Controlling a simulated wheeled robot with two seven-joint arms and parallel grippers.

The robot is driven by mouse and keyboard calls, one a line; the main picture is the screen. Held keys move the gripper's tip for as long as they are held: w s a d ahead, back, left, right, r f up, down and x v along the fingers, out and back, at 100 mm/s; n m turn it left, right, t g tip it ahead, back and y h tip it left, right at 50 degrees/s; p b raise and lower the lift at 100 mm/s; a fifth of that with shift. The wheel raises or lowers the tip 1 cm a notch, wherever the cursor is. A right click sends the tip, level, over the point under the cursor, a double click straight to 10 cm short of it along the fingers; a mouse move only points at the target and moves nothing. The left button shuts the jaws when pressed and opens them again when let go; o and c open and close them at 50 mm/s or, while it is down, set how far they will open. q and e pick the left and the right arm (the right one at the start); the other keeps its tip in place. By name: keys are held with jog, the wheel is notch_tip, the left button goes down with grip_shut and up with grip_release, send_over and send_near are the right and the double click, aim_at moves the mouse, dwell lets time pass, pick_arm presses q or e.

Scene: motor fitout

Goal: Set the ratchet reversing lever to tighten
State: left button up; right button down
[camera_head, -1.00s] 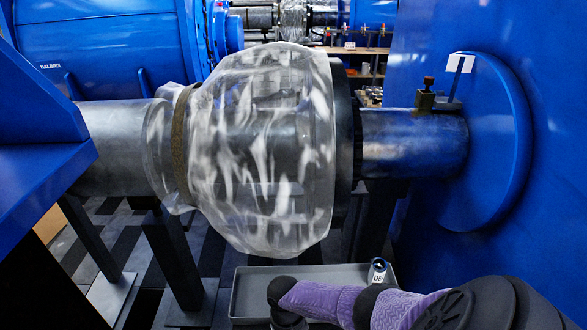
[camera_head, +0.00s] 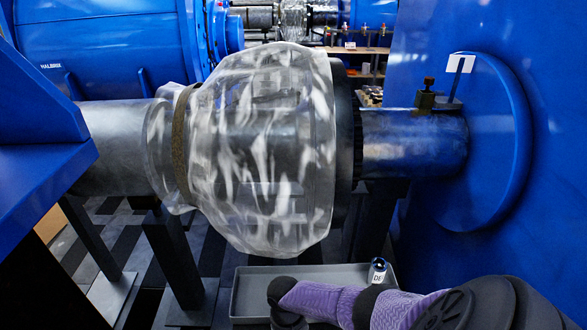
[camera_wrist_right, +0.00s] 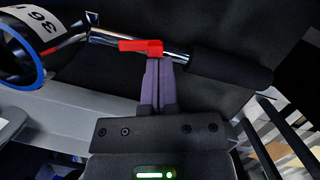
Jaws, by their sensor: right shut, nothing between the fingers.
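The ratchet shows in the right wrist view, with a chrome shaft (camera_wrist_right: 178,56), a black handle (camera_wrist_right: 232,68) to the right and a red reversing lever (camera_wrist_right: 141,45) on top. The lever lies roughly along the shaft, its wider block at its right end. My right gripper (camera_wrist_right: 159,62) is shut with nothing between its purple fingers. Its fingertips are at the shaft just below the lever's right end; I cannot tell whether they touch. The ratchet's left end runs toward a blue-rimmed round part (camera_wrist_right: 24,50) with a white band marked 36. My left gripper is not in view.
In the head view a grey tray (camera_head: 250,271) lies below the large shaft (camera_head: 415,143) with its clear wrapped cover (camera_head: 265,150). A small labelled item (camera_head: 378,271) stands at the tray's back right. Blue machine housings stand on both sides.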

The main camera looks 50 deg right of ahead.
dwell(0.7)
jog(key=shift+s+d, duration=0.35)
jog(key=shift+d, duration=0.4)
jog(key=p+v, duration=0.5)
jog(key=v, duration=0.5)
